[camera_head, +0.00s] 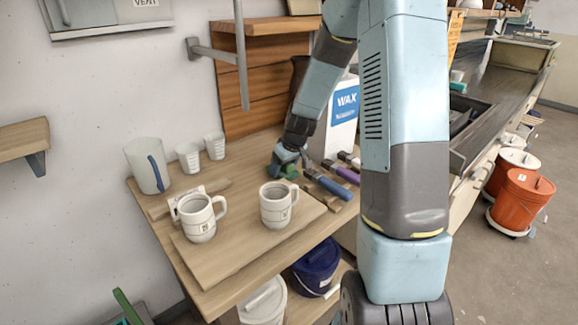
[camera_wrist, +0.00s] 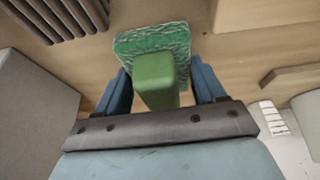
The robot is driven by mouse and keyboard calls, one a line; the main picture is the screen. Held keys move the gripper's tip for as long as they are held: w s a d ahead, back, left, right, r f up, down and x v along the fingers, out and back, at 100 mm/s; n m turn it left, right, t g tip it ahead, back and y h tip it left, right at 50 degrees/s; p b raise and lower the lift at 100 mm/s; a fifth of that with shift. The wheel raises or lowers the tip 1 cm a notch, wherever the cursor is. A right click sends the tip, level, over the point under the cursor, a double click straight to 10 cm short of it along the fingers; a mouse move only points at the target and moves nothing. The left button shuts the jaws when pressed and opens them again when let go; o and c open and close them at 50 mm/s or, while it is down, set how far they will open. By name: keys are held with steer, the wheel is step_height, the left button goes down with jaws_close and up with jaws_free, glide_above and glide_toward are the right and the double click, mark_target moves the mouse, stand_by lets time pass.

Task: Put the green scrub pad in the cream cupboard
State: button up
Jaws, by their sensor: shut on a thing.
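The green scrub pad (camera_wrist: 125,43) has a rough, mottled face and a smooth green block on it. In the wrist view it sits between the two blue fingers of my gripper (camera_wrist: 163,82), which are shut on it. In the head view my gripper (camera_head: 286,160) is low over the back of the wooden table, and part of the green pad (camera_head: 290,172) shows below it. I cannot tell whether the pad touches the table. I cannot make out the cream cupboard for certain in either view.
Two mugs (camera_head: 200,228) (camera_head: 275,212) stand on a board at the table front. A jug (camera_head: 147,166) and two cups stand at the left. Brushes (camera_head: 327,184) and a wax container (camera_head: 341,125) are close right of my gripper. Buckets (camera_head: 522,204) stand on the floor.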

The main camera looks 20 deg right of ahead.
steer(key=o, duration=1.1)
steer(key=shift+c, duration=0.2)
